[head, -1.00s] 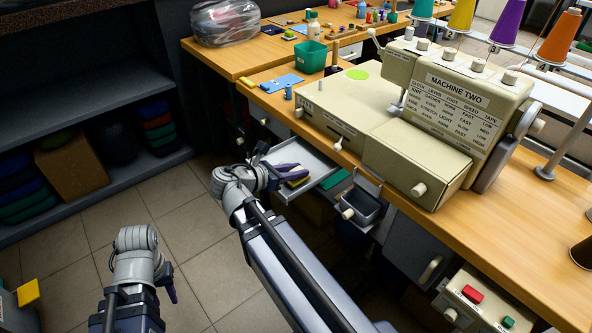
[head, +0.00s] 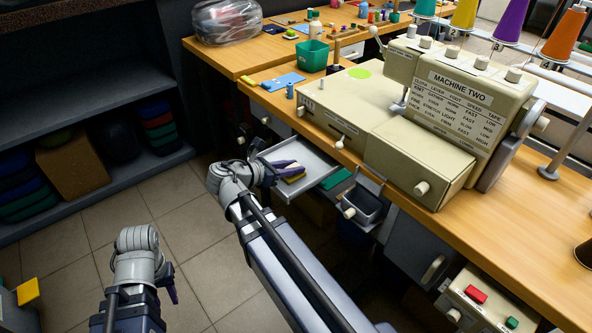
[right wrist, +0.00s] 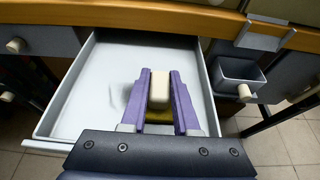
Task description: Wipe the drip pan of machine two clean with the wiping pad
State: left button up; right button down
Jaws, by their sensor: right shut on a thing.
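The drip pan (head: 318,164) is a shallow light-grey tray pulled out below the front of machine two (head: 455,100). It also fills much of the right wrist view (right wrist: 85,95). My right gripper (head: 288,168) is over the pan, shut on the wiping pad (head: 294,178), which has a cream grip block (right wrist: 160,86) and a yellow underside. I cannot tell whether the pad touches the pan floor. A faint grey patch (right wrist: 121,92), smudge or shadow, lies left of the fingers. My left gripper (head: 171,284) hangs low over the floor at lower left; its jaw opening is unclear.
A small grey bin (head: 364,208) hangs right of the pan, also in the right wrist view (right wrist: 238,75). The wooden table edge (right wrist: 150,14) runs above the pan's back. Dark shelves (head: 80,110) stand at left; tiled floor (head: 190,215) lies between.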

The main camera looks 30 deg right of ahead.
jog(key=shift+w, duration=0.5)
jog(key=shift+w+a+f, duration=0.1)
jog(key=shift+w+a, duration=0.1)
jog(key=shift+w, duration=1.4)
jog(key=shift+w+a, duration=0.1)
jog(key=shift+w, duration=1.75)
jog(key=shift+s, duration=1.7)
jog(key=shift+s+d, duration=0.15)
jog(key=shift+s, duration=0.7)
jog(key=shift+s+d, duration=0.1)
jog(key=shift+s, duration=0.7)
jog(key=shift+s, duration=0.1)
